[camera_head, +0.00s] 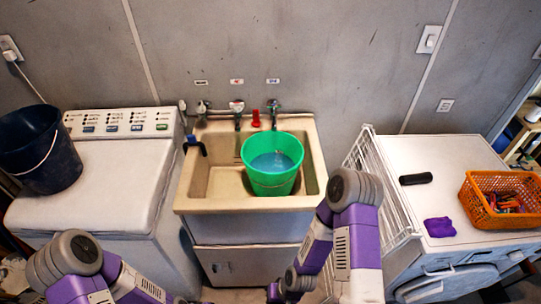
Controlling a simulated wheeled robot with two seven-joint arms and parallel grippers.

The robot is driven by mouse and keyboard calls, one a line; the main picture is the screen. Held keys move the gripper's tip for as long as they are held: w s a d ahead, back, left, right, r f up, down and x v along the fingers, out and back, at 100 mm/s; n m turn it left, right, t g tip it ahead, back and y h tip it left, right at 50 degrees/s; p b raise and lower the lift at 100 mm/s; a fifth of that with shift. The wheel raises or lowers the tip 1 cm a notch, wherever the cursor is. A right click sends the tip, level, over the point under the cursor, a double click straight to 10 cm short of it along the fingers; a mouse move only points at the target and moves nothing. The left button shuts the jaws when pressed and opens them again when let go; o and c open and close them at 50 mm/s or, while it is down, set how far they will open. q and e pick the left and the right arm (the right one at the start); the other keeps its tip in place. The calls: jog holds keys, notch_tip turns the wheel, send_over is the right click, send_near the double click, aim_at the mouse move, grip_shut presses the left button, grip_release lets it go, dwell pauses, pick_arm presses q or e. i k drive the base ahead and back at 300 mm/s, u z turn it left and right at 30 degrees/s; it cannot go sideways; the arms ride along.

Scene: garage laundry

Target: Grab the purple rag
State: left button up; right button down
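The purple rag (439,227) lies crumpled and flat on top of the white machine (456,180) at the right, near its front left part. My two purple and grey arms come in at the bottom of the view, the left one at the lower left and the right one at the lower middle. Neither gripper's fingers can be seen. The right arm's upper joint is left of the rag, clear of it. Nothing touches the rag except the machine top.
An orange basket (487,214) with small items is right of the rag; a black object (416,179) lies behind it. A white wire rack (386,186) stands along the machine's left side. A green bucket (272,165) stands in the sink (211,205). A dark bucket (37,150) is far left.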

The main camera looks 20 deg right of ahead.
aim_at(438, 228)
jog(key=z, duration=2.3)
